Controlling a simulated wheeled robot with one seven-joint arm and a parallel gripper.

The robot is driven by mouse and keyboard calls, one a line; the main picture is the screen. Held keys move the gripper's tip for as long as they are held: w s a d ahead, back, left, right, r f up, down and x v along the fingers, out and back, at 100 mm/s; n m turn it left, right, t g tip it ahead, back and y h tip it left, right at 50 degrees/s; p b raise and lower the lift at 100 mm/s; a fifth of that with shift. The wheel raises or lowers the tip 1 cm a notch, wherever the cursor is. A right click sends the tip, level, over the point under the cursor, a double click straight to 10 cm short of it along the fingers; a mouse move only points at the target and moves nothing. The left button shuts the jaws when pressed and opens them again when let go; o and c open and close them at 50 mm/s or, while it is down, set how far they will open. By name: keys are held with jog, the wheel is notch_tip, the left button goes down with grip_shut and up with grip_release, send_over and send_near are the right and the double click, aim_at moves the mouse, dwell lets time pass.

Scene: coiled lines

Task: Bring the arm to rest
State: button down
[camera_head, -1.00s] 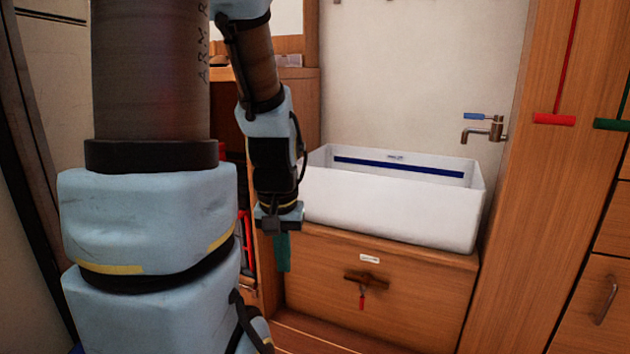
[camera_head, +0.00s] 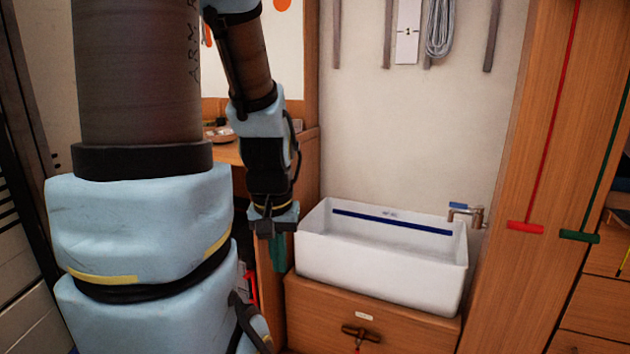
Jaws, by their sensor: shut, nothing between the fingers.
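My arm comes down from the top left, with its brown and pale blue links filling the left side of the head view. My gripper (camera_head: 277,250) hangs at the lower end of the arm, pointing down. Its green fingers are together with nothing seen between them. It is just left of the white sink (camera_head: 385,268), in front of the wooden cabinet. I cannot tell the exact gap between gripper and sink.
A drawer with a handle (camera_head: 361,333) is below. A coiled grey line (camera_head: 440,28) hangs by a white number tag (camera_head: 408,30). Red (camera_head: 525,227) and green (camera_head: 579,236) pulls hang at right.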

notch_tip(320, 180, up, 14)
jog(key=p, duration=1.1)
jog(key=shift+p, duration=0.35)
jog(key=c, duration=1.6)
grip_release()
